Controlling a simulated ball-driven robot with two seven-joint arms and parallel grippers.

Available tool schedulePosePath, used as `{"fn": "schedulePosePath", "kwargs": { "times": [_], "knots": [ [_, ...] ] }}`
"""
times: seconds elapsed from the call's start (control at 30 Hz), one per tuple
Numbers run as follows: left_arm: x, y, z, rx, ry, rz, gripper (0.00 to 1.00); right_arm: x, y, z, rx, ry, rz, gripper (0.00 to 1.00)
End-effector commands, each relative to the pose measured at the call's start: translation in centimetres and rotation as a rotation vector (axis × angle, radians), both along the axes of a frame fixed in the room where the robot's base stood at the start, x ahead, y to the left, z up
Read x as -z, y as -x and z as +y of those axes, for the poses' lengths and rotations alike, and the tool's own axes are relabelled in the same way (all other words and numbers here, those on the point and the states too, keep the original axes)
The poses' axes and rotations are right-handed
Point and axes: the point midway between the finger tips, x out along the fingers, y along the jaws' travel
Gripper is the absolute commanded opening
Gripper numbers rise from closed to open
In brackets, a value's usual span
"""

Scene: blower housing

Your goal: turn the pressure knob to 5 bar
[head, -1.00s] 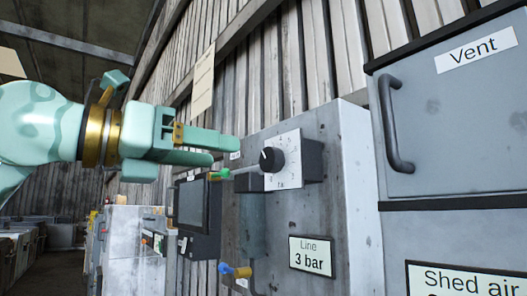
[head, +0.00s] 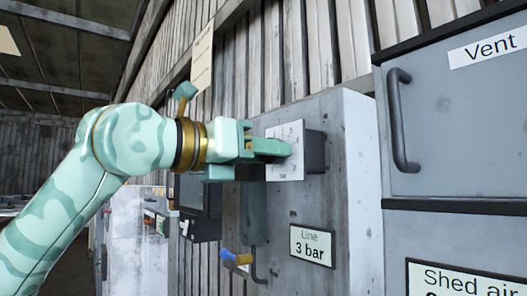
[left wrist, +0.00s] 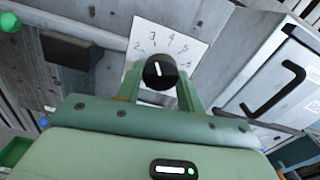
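The pressure knob (left wrist: 160,71) is black and round with a white pointer line, mounted on a white dial plate (left wrist: 187,42) numbered from 2 upward. In the left wrist view the pointer tilts slightly up-left, roughly toward the 3. My left gripper (left wrist: 160,84) has one finger on each side of the knob. The fingers look spread around it; firm contact cannot be made out. In the head view my left gripper (head: 262,158) reaches to the dial plate (head: 290,169) and hides the knob. My right gripper is not in view.
The dial sits on a grey metal box with a "Line 3 bar" sign (head: 312,246) below. A blue-handled valve (head: 228,255) is lower left of it. A dark screen (head: 194,192) is behind my wrist. A "Vent" cabinet (head: 450,110) with a dark handle is at right.

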Motion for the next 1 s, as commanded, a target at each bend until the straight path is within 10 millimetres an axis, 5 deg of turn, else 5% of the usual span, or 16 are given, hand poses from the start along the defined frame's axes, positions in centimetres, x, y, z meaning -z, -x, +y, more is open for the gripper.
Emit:
{"fn": "schedulePosePath", "kwargs": {
  "times": [0.47,1.0],
  "knots": [
    [-0.07,-0.01,0.08,-0.002,-0.052,-0.072,0.15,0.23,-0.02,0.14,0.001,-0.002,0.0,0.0],
    [-0.2,-0.1,0.19,-0.004,-0.325,-0.452,0.15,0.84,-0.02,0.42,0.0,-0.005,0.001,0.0]
  ]
}}
